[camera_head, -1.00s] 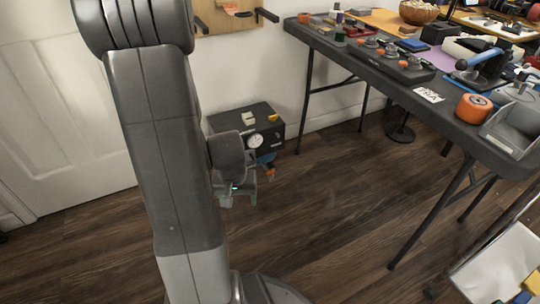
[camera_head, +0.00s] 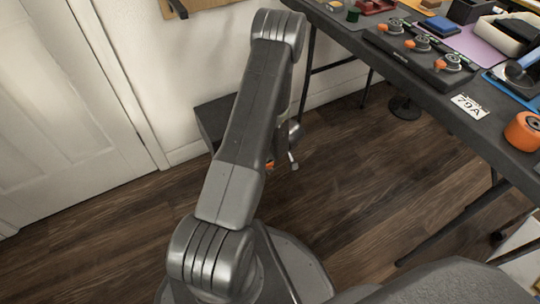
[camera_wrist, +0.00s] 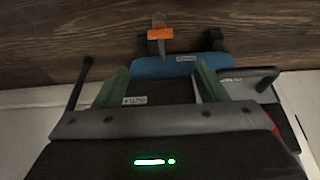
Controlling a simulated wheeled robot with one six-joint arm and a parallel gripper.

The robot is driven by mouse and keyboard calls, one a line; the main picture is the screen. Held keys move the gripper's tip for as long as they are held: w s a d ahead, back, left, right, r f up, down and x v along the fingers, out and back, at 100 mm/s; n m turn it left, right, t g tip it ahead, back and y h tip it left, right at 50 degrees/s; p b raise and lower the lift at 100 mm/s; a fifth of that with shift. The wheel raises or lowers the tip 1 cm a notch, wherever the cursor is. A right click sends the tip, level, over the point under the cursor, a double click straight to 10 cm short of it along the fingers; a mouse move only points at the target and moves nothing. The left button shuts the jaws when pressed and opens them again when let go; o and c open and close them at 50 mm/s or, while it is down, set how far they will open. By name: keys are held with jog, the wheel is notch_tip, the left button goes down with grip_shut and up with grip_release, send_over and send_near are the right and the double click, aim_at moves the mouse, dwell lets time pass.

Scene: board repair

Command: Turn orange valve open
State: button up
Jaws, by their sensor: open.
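An orange valve handle (camera_wrist: 160,33) shows at the top of the wrist view, on a metal fitting beside a blue plate (camera_wrist: 180,67). A small orange patch, probably the same handle, shows in the head view (camera_head: 270,164) beside my arm. My gripper (camera_wrist: 160,86) is open, its two green fingers apart and pointing toward the blue plate. The handle lies beyond the fingertips, roughly centred between them, and nothing is visibly gripped. In the head view my arm hides most of the dark box (camera_head: 207,122) and its gauge.
A white door (camera_head: 70,100) is at the left. The wood floor (camera_head: 360,170) between box and table is mostly clear.

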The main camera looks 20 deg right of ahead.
aim_at(270, 167)
jog(key=b+x, duration=0.6)
jog(key=x, duration=0.7)
jog(key=shift+w+f, duration=0.2)
jog(key=shift+f, duration=0.15)
jog(key=c, duration=1)
